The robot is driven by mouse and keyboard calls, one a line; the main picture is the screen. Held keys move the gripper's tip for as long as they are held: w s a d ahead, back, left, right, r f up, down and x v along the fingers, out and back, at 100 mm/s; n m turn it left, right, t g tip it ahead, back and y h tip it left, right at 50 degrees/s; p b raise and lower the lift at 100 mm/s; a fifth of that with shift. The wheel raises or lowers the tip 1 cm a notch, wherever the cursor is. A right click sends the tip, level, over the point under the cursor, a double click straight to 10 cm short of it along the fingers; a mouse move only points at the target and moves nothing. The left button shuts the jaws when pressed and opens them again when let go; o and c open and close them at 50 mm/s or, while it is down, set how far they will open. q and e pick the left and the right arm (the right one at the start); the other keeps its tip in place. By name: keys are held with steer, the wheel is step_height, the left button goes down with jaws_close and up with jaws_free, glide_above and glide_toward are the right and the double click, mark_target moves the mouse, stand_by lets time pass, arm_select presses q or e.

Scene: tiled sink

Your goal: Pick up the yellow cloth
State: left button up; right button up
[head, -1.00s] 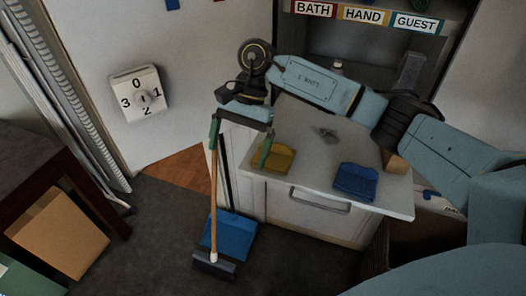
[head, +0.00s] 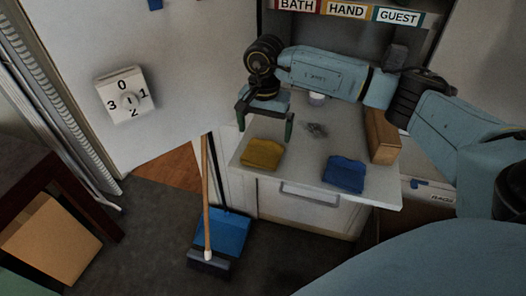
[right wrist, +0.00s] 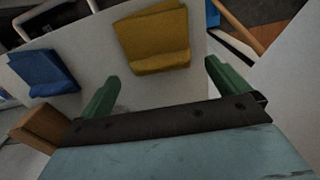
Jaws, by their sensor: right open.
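The yellow cloth (head: 262,153) lies folded on the left part of the pale counter (head: 300,165) in the head view. It also shows in the right wrist view (right wrist: 155,42), beyond and between the fingertips. My right gripper (head: 265,132) is open and empty, with green fingers pointing down, just behind the yellow cloth and apart from it. In the right wrist view the open fingers (right wrist: 158,78) are spread wide. My left gripper is not in view.
A folded blue cloth (head: 344,174) lies to the right on the counter. A wooden block (head: 383,137) stands at the right edge. A sink drain (head: 316,130) is behind. A broom (head: 207,215) and blue dustpan (head: 222,236) are on the floor, left of the counter.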

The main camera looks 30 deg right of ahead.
mark_target(265, 139)
step_height(265, 139, down, 5)
steer(key=shift+d+r, duration=0.1)
steer(key=shift+d, duration=0.05)
steer(key=shift+c, duration=0.3)
steer(key=c, duration=0.6)
steer(key=shift+r, duration=5.05)
